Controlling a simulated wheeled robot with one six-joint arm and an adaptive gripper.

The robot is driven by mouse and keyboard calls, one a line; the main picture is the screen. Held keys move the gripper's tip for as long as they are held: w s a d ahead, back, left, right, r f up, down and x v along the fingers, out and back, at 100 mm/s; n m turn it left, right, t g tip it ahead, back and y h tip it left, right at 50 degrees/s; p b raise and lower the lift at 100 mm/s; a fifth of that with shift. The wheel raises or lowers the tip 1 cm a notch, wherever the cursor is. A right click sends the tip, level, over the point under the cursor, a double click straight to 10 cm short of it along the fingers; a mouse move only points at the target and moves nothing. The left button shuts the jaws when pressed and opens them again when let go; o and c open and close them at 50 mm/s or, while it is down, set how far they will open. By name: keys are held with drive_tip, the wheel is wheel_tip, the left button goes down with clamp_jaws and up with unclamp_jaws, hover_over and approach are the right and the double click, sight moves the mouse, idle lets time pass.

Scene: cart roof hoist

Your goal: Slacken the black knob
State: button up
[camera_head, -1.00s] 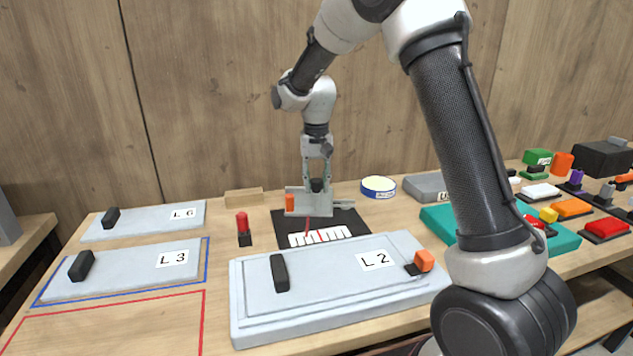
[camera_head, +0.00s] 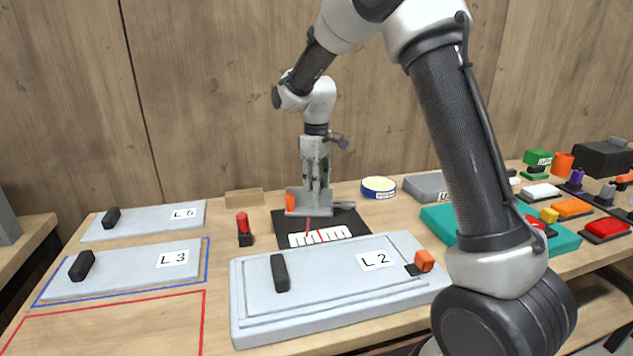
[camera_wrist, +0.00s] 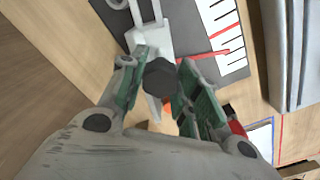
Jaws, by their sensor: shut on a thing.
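The black knob (camera_wrist: 160,78) shows in the wrist view between the two green-padded fingers of my gripper (camera_wrist: 164,88), which is shut on it. In the head view my gripper (camera_head: 316,187) points down over the grey fixture (camera_head: 296,208), and its fingers hide the knob. The fixture also shows in the wrist view (camera_wrist: 150,38), below the knob. An orange block (camera_head: 290,203) sits on the left part of the fixture. A white scale with a red pointer (camera_head: 308,228) lies on the dark plate (camera_head: 353,222) in front of the fixture.
The grey L2 panel (camera_head: 330,290) with a black handle (camera_head: 280,272) lies in front. Panels L3 (camera_head: 140,277) and a further one (camera_head: 150,222) lie left. A red-topped post (camera_head: 243,228) stands left of the scale.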

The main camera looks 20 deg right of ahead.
drive_tip(key=n, duration=0.6)
drive_tip(key=shift+s+f, duration=0.1)
drive_tip(key=n, duration=0.6)
drive_tip(key=shift+n, duration=0.3)
idle(0.3)
drive_tip(key=o, duration=1)
wheel_tip(320, 180, up, 12)
